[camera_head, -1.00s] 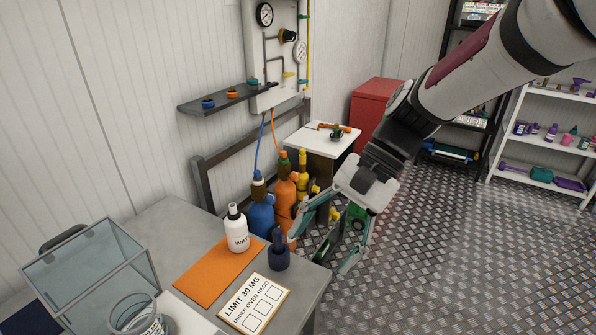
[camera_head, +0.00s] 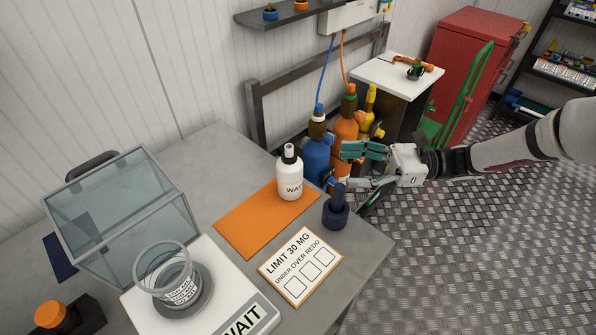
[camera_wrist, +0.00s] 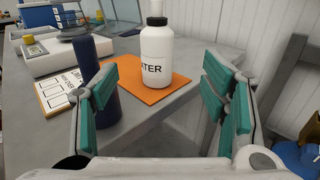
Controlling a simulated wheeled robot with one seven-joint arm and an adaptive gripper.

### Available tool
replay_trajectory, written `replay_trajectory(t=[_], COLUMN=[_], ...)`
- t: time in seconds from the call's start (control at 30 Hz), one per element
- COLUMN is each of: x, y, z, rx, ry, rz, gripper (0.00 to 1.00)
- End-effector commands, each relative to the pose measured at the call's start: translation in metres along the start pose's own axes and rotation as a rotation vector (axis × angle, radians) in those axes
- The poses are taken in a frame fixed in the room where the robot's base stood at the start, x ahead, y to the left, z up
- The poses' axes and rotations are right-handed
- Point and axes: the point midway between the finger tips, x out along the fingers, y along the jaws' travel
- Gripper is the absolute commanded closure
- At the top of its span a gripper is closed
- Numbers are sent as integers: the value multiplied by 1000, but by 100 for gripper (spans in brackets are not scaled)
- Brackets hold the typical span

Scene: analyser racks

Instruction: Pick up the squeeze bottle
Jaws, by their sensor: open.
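The squeeze bottle (camera_head: 290,176) is white with a dark-ringed neck and a white tip. It stands upright on the orange mat (camera_head: 240,224) near the right side of the table. My gripper (camera_head: 352,166) is open and empty, to the right of the bottle and apart from it, pointing left. In the wrist view the bottle (camera_wrist: 157,50) stands ahead, between the open green-padded fingers (camera_wrist: 160,100) in the picture, with its lettering partly showing. A dark blue holder with an upright post (camera_head: 336,208) stands close to the gripper's lower finger; it also shows behind the left finger (camera_wrist: 103,95).
A limit card (camera_head: 300,266) lies in front of the mat. A balance (camera_head: 245,310) with a glass jar and a clear box (camera_head: 120,215) stand at left. Blue (camera_head: 316,155) and orange (camera_head: 345,130) gas cylinders stand behind the table's right edge.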

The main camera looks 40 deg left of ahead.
Motion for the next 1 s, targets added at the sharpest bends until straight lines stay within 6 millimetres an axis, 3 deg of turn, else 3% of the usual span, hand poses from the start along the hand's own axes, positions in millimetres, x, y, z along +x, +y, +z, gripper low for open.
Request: replay_trajectory(t=[0.3,0.67,1.0], x=[59,85,128], y=[2,2,5], z=[1,1,4], rx=[0,-1,-1], ry=[2,3,3], rz=[6,3,4], gripper=[33,33,33])
